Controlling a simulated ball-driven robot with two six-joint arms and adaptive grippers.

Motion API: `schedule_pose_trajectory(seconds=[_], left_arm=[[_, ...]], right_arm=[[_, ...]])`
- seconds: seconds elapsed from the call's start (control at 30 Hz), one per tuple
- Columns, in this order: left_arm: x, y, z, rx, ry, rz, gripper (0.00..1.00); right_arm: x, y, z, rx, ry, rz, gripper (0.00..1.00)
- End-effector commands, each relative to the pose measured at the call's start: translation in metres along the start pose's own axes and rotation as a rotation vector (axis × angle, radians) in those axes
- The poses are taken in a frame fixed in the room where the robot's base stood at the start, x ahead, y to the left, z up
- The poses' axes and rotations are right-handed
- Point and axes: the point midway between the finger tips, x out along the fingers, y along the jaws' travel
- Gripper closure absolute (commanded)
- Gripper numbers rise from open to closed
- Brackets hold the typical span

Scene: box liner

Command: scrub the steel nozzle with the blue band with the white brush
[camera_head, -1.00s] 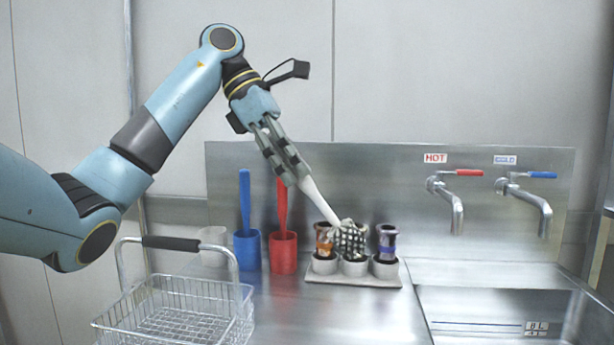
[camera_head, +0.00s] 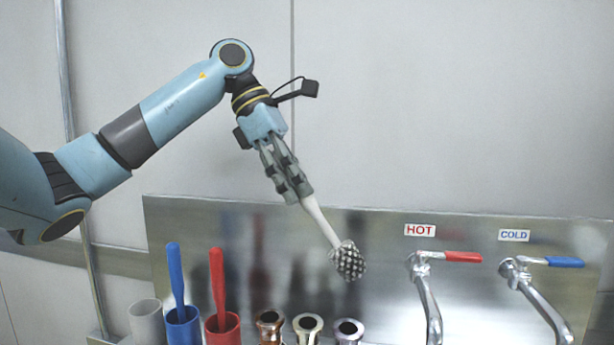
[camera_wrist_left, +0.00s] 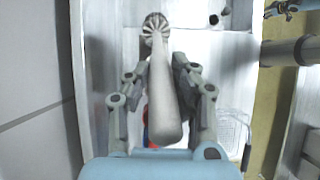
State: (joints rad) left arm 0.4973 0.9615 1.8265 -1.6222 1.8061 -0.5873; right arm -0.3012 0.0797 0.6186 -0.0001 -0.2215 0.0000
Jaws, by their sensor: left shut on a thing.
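The white brush (camera_head: 322,222) is in my left gripper (camera_head: 295,192), which is shut on its handle. The brush tilts down to the right, and its bristled head (camera_head: 348,262) hangs in the air in front of the steel splashback, above the nozzles. The left wrist view shows the handle (camera_wrist_left: 164,105) between the fingers, with the round head beyond. Tops of three nozzles show at the bottom of the head view: a coppery one (camera_head: 269,318), a pale one (camera_head: 307,323) and a grey steel one (camera_head: 347,328). Their bands are cut off, so no blue band shows. My right gripper is out of view.
A grey cup (camera_head: 146,322), a blue cup (camera_head: 183,328) with a blue brush and a red cup (camera_head: 222,332) with a red brush stand left of the nozzles. The hot tap (camera_head: 425,285) and cold tap (camera_head: 530,290) project at the right.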

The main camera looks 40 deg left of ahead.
Motion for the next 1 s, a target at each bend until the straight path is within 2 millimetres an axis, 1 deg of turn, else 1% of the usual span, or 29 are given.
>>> schedule_pose_trajectory(seconds=[0.03,0.1,0.27,0.5,0.73,0.87,1.0], left_arm=[[-0.002,-0.001,0.0,-0.001,0.002,-0.001,1.0],[-0.001,-0.001,-0.001,-0.001,0.002,-0.001,1.0],[0.007,0.0,-0.005,-0.002,0.004,-0.002,1.0],[0.028,0.001,-0.018,-0.002,0.005,-0.002,1.0],[0.051,0.002,-0.032,-0.002,0.005,-0.002,1.0],[0.058,0.003,-0.036,-0.002,0.005,-0.002,1.0],[0.059,0.003,-0.037,-0.001,0.004,-0.001,1.0]], right_arm=[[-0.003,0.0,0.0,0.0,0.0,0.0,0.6],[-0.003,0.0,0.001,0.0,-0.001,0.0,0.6],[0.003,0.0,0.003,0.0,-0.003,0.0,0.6],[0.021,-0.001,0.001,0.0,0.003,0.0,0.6],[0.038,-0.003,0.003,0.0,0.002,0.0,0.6],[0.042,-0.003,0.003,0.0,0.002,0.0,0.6],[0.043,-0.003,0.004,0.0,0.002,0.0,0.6]])
